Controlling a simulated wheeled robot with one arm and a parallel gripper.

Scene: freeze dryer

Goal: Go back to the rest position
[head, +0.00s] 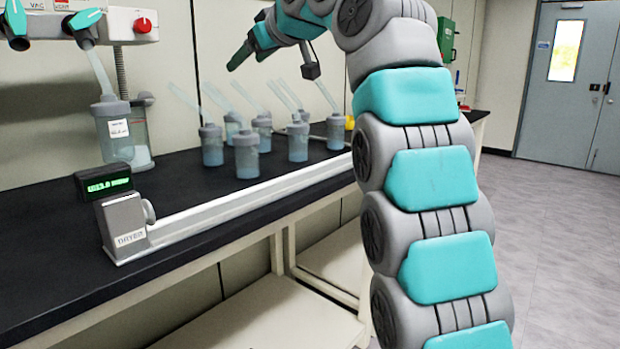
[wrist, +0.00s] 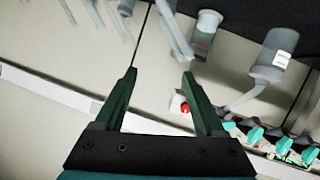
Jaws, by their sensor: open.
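My gripper (wrist: 160,78) shows in the wrist view with its two dark green fingers apart and nothing between them. In the head view my gripper (head: 238,56) is raised above the bench, at the top middle, pointing left and down. It is clear of the flasks below it. My teal and grey arm fills the right middle of the head view and hides part of the bench's far end.
Several grey-capped flasks (head: 246,155) with slanted tubes stand on the black bench (head: 40,230). A labelled flask (head: 112,130) hangs from a teal valve at left. A long white rail (head: 240,205) runs along the bench's front. Open floor (head: 550,230) lies right.

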